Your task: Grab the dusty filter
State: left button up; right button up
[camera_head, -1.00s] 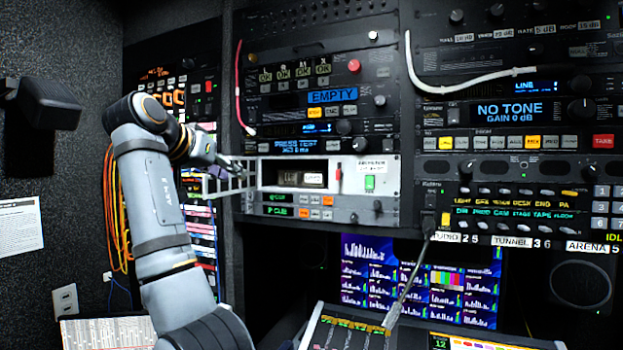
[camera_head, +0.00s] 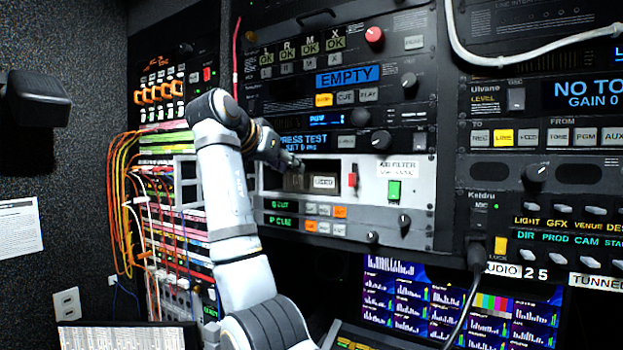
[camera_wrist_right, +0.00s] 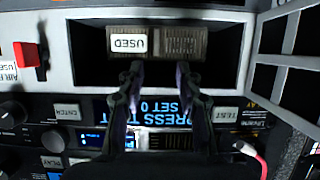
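The dusty filter (camera_wrist_right: 180,41) is a dark ribbed block with a white USED label, sitting inside a slot of the white filter panel (camera_head: 408,212). In the head view its label (camera_head: 324,182) shows in the slot, just below and right of my right gripper (camera_head: 298,164). In the right wrist view, which shows the panel upside down, my right gripper (camera_wrist_right: 160,72) has two fingers apart with nothing between them. The fingertips are at the slot's opening, close to the filter; contact cannot be told. My left gripper is not in view.
A white grille door (camera_head: 186,180) stands open at the slot's left side; it also shows in the right wrist view (camera_wrist_right: 288,50). A red latch (camera_head: 352,177) and green switch (camera_head: 394,191) are to the slot's right. Cables (camera_head: 125,200) hang at the left.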

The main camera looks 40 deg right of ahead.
aim_at(304, 175)
jog(key=p+x, duration=0.1)
jog(key=x, duration=0.2)
jog(key=shift+s+r, duration=0.2)
jog(key=shift+d+f+p, duration=0.15)
jog(key=shift+d+p, duration=0.2)
jog(key=shift+p, duration=0.2)
jog(key=shift+x, duration=0.95)
jog(key=shift+w+d+f, duration=0.1)
jog(key=shift+d+f, duration=0.2)
jog(key=shift+f, duration=0.05)
jog(key=shift+a+r, duration=0.15)
jog(key=shift+a, duration=0.15)
jog(key=c, duration=0.5)
grip_shut()
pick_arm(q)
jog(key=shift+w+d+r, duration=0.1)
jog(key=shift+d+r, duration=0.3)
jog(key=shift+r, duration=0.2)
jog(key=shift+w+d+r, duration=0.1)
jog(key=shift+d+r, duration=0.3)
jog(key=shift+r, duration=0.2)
pick_arm(e)
jog(key=shift+d, duration=0.1)
